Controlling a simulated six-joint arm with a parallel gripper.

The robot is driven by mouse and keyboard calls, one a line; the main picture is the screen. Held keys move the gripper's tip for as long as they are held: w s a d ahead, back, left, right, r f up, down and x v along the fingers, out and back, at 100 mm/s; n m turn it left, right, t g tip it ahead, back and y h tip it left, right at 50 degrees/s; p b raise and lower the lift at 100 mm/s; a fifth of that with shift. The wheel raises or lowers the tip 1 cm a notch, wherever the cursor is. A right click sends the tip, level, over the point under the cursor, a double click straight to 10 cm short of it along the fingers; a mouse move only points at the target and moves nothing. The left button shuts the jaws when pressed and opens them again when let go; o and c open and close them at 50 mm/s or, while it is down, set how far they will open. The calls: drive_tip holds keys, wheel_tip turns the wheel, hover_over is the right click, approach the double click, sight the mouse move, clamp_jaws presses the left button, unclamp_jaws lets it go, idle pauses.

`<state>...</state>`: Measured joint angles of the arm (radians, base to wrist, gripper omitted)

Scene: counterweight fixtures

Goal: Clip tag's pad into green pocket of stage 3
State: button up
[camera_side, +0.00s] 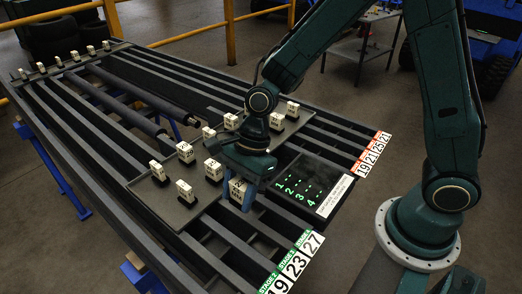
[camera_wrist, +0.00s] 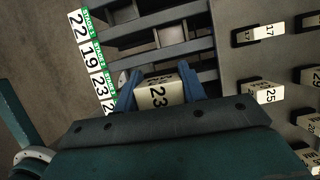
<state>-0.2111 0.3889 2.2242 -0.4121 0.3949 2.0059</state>
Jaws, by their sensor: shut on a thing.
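The tag (camera_wrist: 158,94) is a cream block marked 23, clamped between the blue fingers of my gripper (camera_wrist: 158,86). In the side view the tag (camera_side: 238,188) hangs between the fingers of my gripper (camera_side: 242,196), over the dark slotted rack, at the front edge of the tag tray. Its pad is hidden. The green-headed label strip (camera_wrist: 92,62) shows 22, 19, 23 and a partly hidden number. In the side view the green label 23 (camera_side: 296,264) sits between 19 and 27. The tag is apart from these labels, and I cannot tell which green pocket is stage 3's.
Several other cream tags stand on the dark tray (camera_side: 158,205), including one marked 25 (camera_wrist: 267,95). A black panel with green numerals (camera_side: 308,188) lies right of my gripper. Orange-headed labels (camera_side: 374,153) mark the far side. Dark bars (camera_wrist: 178,50) divide the rack.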

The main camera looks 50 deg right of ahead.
drive_tip(key=s+f, duration=0.2)
drive_tip(key=s, duration=0.4)
drive_tip(key=shift+a, duration=0.3)
drive_tip(key=shift+s+f, duration=0.1)
drive_tip(key=shift+f, duration=0.15)
